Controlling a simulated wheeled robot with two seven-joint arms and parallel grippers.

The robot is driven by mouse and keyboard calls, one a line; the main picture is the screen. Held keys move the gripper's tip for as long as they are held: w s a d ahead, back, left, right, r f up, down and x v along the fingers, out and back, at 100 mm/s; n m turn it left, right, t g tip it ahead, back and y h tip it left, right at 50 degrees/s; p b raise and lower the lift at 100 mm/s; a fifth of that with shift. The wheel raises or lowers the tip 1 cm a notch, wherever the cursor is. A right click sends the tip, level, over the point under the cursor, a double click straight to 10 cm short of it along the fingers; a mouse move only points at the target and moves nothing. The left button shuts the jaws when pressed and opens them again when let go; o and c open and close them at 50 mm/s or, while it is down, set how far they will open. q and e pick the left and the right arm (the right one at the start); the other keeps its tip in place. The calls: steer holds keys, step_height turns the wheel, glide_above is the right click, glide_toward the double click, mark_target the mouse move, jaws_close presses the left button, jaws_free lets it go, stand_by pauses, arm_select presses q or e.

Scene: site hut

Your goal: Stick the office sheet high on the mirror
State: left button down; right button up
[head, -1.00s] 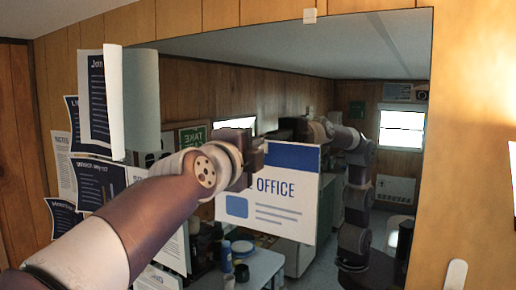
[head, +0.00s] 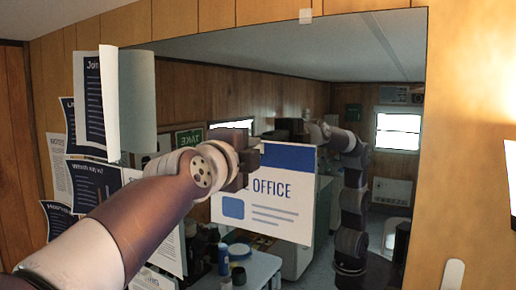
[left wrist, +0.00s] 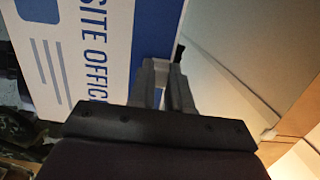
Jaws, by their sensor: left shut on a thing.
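The office sheet (head: 273,212) is white with a blue band and the word OFFICE, and hangs upright in front of the mirror (head: 300,75). It also shows in the left wrist view (left wrist: 88,62), where the words SITE OFFICE run sideways. My left gripper (head: 256,160) is shut on the sheet at its upper left part; in the left wrist view the fingers (left wrist: 165,80) pinch its blue band. I cannot tell whether the sheet touches the glass. My right gripper is not in view. The arm at the mirror's right is a reflection.
Several printed notices (head: 85,185) hang on the wood wall at the left, and one pale sheet (head: 128,100) curls outward there. The mirror's upper part is clear. A small pale tab (head: 305,16) sits on its top edge.

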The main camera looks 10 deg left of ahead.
arm_select(q)
steer(key=c, duration=1)
jaws_free()
